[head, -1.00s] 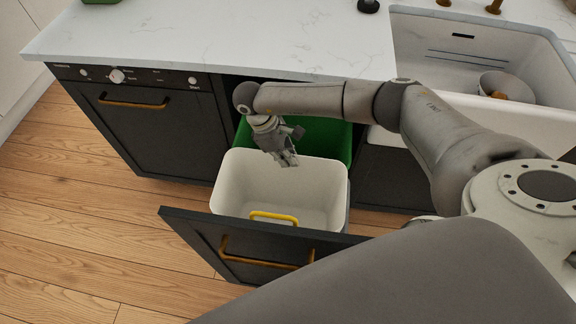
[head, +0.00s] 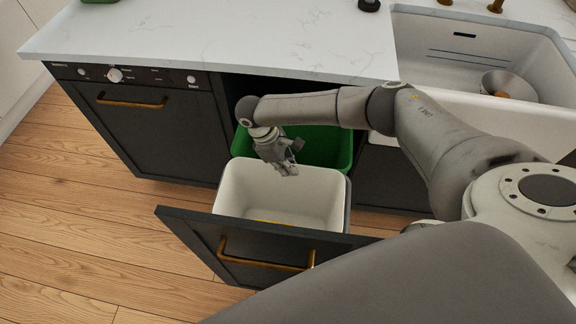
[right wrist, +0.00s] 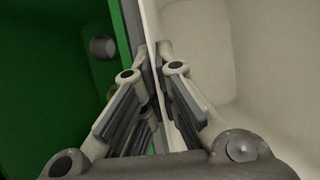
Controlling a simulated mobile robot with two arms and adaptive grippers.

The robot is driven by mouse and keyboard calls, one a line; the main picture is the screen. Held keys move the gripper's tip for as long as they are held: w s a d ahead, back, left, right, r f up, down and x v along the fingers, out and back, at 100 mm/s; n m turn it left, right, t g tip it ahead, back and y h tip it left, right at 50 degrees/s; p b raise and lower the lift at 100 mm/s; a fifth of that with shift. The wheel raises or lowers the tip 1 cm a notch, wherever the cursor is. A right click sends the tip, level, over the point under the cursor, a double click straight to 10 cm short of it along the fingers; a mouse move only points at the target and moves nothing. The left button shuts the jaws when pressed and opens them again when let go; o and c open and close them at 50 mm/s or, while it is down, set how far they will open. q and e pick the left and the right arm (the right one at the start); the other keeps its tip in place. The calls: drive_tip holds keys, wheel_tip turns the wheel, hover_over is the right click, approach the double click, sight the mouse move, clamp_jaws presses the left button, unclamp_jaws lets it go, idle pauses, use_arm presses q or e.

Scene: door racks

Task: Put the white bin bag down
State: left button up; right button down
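My right gripper (head: 290,171) points down at the white bin's back rim. In the right wrist view, its fingertips (right wrist: 156,50) close in on both sides of the pale rim, with the white inside wall (right wrist: 250,60) to the right and the green bin (right wrist: 50,70) to the left. The white bin's base is hidden by the drawer front. No separate bag shows. My left gripper is out of view.
The dark drawer front (head: 215,235) with its brass handle (head: 265,258) stands out over the wooden floor (head: 80,235). The marble countertop (head: 230,35) overhangs behind. A white sink (head: 480,55) holding a bowl is at the right.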

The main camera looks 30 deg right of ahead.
drive_tip(key=c, duration=1.6)
unclamp_jaws()
drive_tip(key=shift+c, duration=0.2)
drive_tip(key=shift+d, duration=0.1)
drive_tip(key=p+v, duration=0.1)
drive_tip(key=v, duration=1.2)
drive_tip(key=shift+r, duration=0.15)
drive_tip(key=shift+s+d, duration=0.1)
